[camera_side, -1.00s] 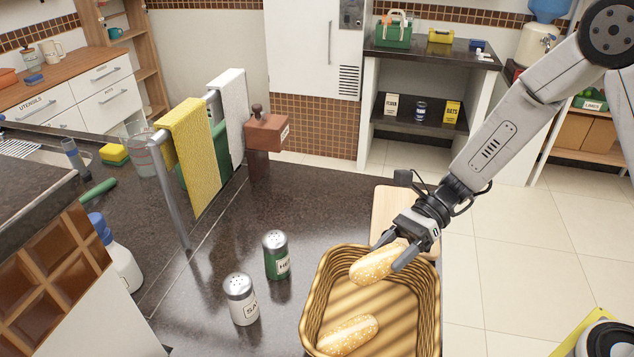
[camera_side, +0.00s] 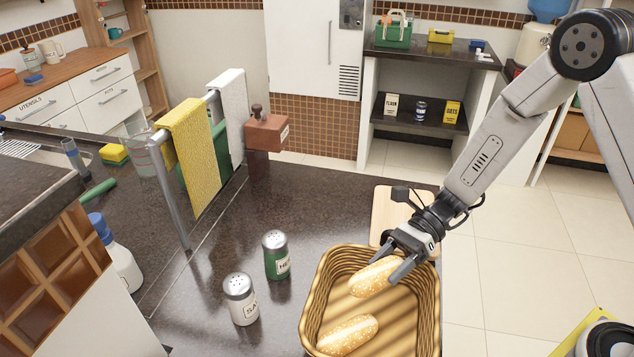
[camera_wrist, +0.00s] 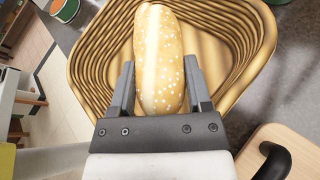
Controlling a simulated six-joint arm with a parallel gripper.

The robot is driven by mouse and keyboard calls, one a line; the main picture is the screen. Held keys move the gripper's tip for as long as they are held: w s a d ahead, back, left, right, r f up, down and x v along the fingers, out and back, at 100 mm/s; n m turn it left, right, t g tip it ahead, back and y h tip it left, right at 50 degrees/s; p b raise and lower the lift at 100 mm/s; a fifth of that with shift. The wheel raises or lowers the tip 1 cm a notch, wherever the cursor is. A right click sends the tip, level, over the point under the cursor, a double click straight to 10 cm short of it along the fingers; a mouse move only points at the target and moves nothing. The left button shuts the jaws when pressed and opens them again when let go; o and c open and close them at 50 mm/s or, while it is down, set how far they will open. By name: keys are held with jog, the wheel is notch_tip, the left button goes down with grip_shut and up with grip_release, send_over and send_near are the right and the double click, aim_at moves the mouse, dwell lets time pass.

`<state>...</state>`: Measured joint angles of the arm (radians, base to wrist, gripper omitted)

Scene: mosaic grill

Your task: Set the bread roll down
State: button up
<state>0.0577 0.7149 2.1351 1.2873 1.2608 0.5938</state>
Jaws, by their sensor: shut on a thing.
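My gripper (camera_side: 388,265) is shut on a seeded bread roll (camera_side: 373,278), one finger on each side of it. In the wrist view the roll (camera_wrist: 158,55) lies lengthwise between the two fingers (camera_wrist: 160,90). The held roll is over the far part of a wicker basket (camera_side: 311,300), within its rim. I cannot tell whether its underside touches the basket floor. A second seeded roll (camera_side: 347,335) lies in the near part of the basket. The basket rim also shows in the wrist view (camera_wrist: 82,75).
A wooden board (camera_side: 385,212) lies just behind the basket. A green-labelled shaker (camera_side: 276,256) and a salt shaker (camera_side: 241,300) stand left of it. A rail with a yellow towel (camera_side: 192,155) rises farther left.

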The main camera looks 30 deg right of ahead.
jog(key=shift+f, duration=0.25)
jog(key=shift+f, duration=0.25)
jog(key=o, duration=1.3)
jog(key=shift+r, duration=0.8)
jog(key=v, duration=1.2)
jog(key=shift+f, duration=0.15)
